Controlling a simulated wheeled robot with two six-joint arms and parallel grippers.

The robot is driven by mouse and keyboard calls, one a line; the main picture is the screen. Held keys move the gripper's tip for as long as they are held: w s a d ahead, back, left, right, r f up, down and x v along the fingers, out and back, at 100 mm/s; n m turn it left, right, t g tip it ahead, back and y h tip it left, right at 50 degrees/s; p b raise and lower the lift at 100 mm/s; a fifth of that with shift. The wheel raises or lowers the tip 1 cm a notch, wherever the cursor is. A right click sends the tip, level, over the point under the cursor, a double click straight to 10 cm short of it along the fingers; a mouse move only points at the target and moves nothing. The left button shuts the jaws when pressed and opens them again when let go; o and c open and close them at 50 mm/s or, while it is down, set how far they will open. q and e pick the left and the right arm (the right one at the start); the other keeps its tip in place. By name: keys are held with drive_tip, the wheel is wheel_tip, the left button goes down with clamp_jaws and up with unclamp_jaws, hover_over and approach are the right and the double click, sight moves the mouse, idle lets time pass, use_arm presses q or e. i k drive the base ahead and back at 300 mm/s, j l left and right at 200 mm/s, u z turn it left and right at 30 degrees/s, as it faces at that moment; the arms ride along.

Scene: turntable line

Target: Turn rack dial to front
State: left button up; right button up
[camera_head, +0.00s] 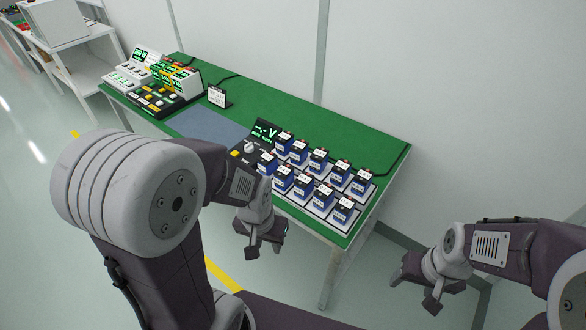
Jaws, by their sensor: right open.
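A pale round dial (250,147) sits on a dark tester panel at the left end of the battery rack (344,224). The panel's black display (266,131) shows green dashes and a V. Which way the dial points is too small to tell. My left gripper (267,240) is open and empty, in front of the table's front edge, below and apart from the dial. My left arm hides part of the panel's front. My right gripper (415,288) is open and empty, off the table's right end, far from the dial.
The green table (290,107) carries several blue batteries (283,183) in the rack beside the dial. A grey-blue mat (208,129) lies left of the panel. Another device with lit displays (150,83) and a small sign (217,96) stand at the far left.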

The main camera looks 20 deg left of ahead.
sight(249, 148)
drive_tip(key=i+j+u, duration=0.1)
drive_tip(key=j, duration=0.4)
drive_tip(key=i+j+u, duration=0.15)
drive_tip(key=i+j, duration=0.2)
drive_tip(key=j, duration=0.15)
drive_tip(key=i+j+u, duration=0.1)
drive_tip(key=i+j, duration=0.15)
drive_tip(key=j, duration=0.2)
drive_tip(key=i+j+u, duration=0.15)
drive_tip(key=j, duration=0.3)
drive_tip(key=i, duration=0.1)
